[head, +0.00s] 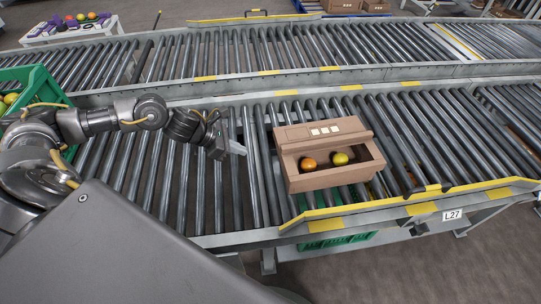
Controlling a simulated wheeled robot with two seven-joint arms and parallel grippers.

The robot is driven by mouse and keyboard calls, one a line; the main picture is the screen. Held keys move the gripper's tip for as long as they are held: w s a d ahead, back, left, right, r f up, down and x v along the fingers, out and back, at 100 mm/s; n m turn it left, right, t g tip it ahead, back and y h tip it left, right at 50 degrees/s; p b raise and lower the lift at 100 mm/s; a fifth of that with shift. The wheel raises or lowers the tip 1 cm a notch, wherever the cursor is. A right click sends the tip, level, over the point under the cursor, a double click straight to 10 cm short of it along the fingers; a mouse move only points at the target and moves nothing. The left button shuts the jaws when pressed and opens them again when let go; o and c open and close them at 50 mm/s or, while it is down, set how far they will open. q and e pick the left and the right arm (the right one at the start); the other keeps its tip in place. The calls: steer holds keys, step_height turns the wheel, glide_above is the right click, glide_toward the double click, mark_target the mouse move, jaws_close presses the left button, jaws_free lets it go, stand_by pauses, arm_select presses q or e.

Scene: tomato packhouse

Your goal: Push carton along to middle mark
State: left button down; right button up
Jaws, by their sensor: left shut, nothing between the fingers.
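An open brown carton (293,167) sits on the near roller conveyor (420,135), right of the picture's middle. It holds an orange tomato (308,164) and a yellow-green tomato (340,159). Its raised back flap carries several pale squares. My left gripper (237,149) is shut and empty, just left of the carton, with a gap of bare rollers between them. Yellow marks (289,92) lie along the conveyor's far rail; I cannot tell which is the middle mark. My right gripper is not in view.
A yellow guard rail (410,201) runs along the near edge, right of the carton's front. A green crate with tomatoes (30,88) stands at the left. A second roller conveyor (300,50) runs behind. Rollers right of the carton are clear.

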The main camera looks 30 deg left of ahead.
arm_select(q)
glide_toward(271, 162)
steer(key=x, duration=0.4)
steer(key=shift+d+f, duration=0.15)
steer(key=shift+f, duration=0.1)
steer(key=shift+w+d, duration=0.8)
steer(key=shift+d, duration=0.1)
steer(key=shift+w+d, duration=0.55)
